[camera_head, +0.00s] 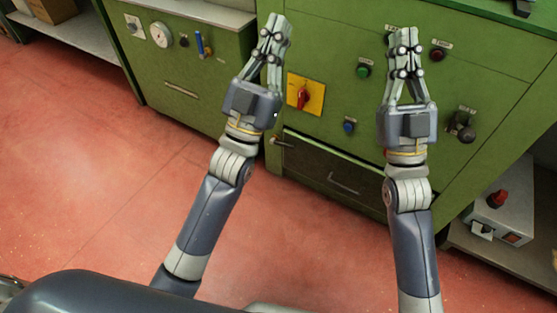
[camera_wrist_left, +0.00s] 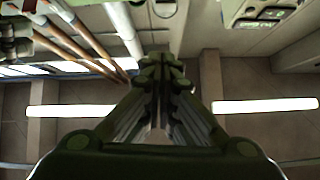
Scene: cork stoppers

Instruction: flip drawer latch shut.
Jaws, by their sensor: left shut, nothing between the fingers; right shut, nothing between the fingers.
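The dark drawer front (camera_head: 318,160) sits low in the green cabinet and has a thin metal handle (camera_head: 345,184). A small light lever, which looks like the drawer latch (camera_head: 284,143), sticks out at the drawer's upper left corner. Whether it is open or shut is too small to tell. My left gripper (camera_head: 277,22) is shut and empty, pointing up, well above the latch. In the left wrist view its closed fingers (camera_wrist_left: 160,70) point toward the ceiling. My right gripper (camera_head: 403,38) is shut and empty in front of the cabinet's upper panel.
A red rotary switch (camera_head: 303,97) on a yellow plate sits between the arms. A green button (camera_head: 364,71), a blue button (camera_head: 349,127) and a dark knob (camera_head: 463,127) are on the panel. A box with a red button (camera_head: 497,198) stands at right. Open red floor (camera_head: 90,180) lies left.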

